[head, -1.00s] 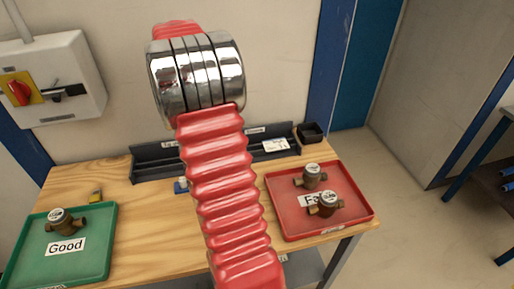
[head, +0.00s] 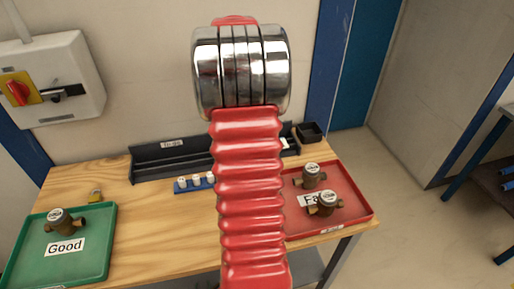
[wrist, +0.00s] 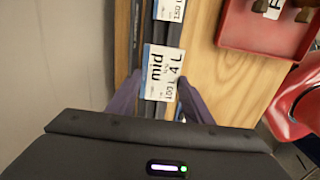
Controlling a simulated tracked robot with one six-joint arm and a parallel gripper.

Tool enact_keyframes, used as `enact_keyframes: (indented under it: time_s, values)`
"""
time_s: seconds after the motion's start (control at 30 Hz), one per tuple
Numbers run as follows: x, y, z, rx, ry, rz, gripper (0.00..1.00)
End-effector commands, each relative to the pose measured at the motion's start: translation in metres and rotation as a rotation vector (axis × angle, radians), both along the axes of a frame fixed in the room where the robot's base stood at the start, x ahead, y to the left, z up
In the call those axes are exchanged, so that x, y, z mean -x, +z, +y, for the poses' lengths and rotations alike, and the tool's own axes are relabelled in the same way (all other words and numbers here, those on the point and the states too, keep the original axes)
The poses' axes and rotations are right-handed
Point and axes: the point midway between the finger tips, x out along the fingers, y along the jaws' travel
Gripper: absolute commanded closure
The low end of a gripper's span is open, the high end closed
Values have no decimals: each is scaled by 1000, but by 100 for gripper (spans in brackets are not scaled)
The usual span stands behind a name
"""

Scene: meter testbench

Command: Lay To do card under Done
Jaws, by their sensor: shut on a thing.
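A second white card (wrist: 170,10) lies in the rack at the top edge of that view. In the head view the rack (head: 165,164) stands along the back of the table, with a "To do" label (head: 172,144) at its left. My red arm hides the rack's middle, the "Done" label and my gripper.
A green "Good" tray (head: 108,240) with a brass meter (head: 62,222) is at left. A red tray (head: 345,228) with two meters is at right. A blue block with white pegs (head: 194,184) and a small black bin (head: 309,131) are near the rack.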

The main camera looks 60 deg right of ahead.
Motion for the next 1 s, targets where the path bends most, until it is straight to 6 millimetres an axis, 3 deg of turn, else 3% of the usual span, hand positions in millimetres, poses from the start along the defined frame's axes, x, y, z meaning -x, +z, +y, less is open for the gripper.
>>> enact_keyframes:
  time_s: [0.33, 0.7, 1.0]
  values:
    - [0, -2, 0, -1, 3, 1, 75]
    - [0, -47, 0, -1, 3, 1, 75]
    - [0, -50, 0, -1, 2, 1, 75]
